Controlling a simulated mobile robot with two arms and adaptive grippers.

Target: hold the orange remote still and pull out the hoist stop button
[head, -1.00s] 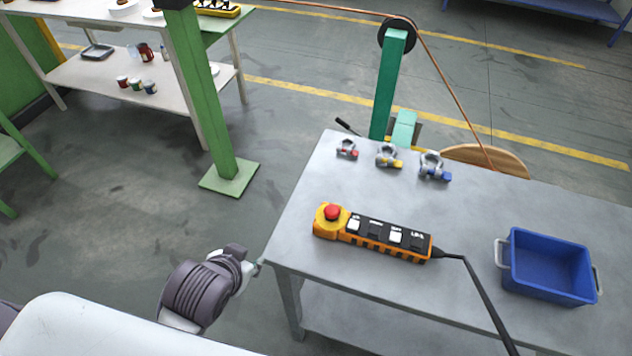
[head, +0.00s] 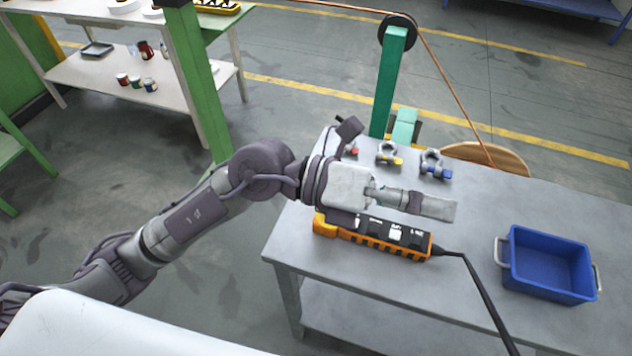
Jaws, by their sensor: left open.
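The orange remote (head: 385,248) lies on the grey metal table (head: 290,240), with black and white keys on its top and a black cable at its right end. Its left end, with the red stop button, is hidden behind my left arm; only a bit of yellow-orange casing shows there. My left gripper (head: 438,207) is above the table, over and slightly behind the remote, pointing right. Its fingers are seen side-on and nothing shows between them. I see no contact with the remote. My right gripper is not in view.
A blue bin (head: 547,268) with grey handles stands at the table's right. A green post (head: 389,85) with a pulley stands behind the table.

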